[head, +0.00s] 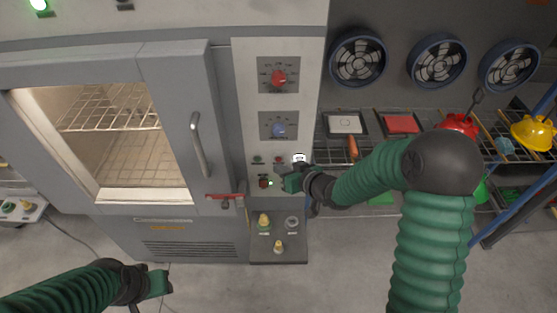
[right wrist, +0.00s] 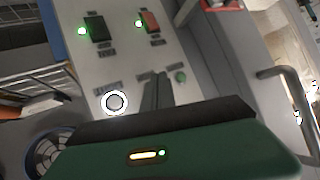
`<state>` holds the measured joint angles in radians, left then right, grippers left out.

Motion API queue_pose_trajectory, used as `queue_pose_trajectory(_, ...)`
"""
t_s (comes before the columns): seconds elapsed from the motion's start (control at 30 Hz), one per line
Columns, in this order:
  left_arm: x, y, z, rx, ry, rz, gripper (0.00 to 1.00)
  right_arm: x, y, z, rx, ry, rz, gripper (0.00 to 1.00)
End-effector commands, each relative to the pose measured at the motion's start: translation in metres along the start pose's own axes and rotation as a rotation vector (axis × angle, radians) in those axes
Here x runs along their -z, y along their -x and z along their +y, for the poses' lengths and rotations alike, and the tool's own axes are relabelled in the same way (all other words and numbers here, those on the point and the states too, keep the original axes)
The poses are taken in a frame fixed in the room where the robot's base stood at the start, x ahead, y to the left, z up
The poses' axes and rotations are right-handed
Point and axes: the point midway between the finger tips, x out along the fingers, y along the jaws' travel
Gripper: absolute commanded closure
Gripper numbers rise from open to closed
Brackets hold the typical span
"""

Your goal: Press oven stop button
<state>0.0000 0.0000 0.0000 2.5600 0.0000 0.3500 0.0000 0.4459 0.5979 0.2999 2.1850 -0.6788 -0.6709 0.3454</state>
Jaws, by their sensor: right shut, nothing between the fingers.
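The oven (head: 222,100) has a pale control panel (head: 245,110). Low on it sit a small green button (head: 258,160), a small red button (head: 278,160) and a white-ringed round button (head: 299,158). My right gripper (head: 284,176) is shut and empty, close to the panel just below the red button. In the right wrist view, its closed fingers (right wrist: 160,82) point between the white-ringed button (right wrist: 115,103) and the green button (right wrist: 181,76); the red button is hidden there. Contact cannot be told. My left gripper (head: 160,283) is at the lower left, away from the oven; its fingers are unclear.
A red knob (head: 279,77) and a blue knob (head: 279,130) sit above the buttons. A red rocker switch (head: 263,182) with a green light is beside my right gripper. The oven door (head: 160,120) has a vertical handle (head: 198,145). Shelves with helmets stand at the right.

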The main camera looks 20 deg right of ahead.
Motion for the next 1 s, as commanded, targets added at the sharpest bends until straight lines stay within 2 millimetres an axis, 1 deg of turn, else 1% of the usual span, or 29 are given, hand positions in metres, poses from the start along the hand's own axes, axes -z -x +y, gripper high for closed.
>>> queue_pose_trajectory(0.23,0.0001,0.0004,0.0000,0.000,0.000,0.000,0.64,0.0004,0.0000,0.0001,0.000,0.000,0.000,1.00)
queue_pose_trajectory(0.47,0.0015,0.0065,0.0000,0.000,0.000,0.000,0.64,0.0059,-0.0036,0.0028,0.000,0.000,0.000,1.00)
queue_pose_trajectory(1.0,0.0016,0.0069,0.0000,0.000,0.000,0.000,0.64,0.0067,-0.0060,0.0045,0.000,0.000,0.000,1.00)
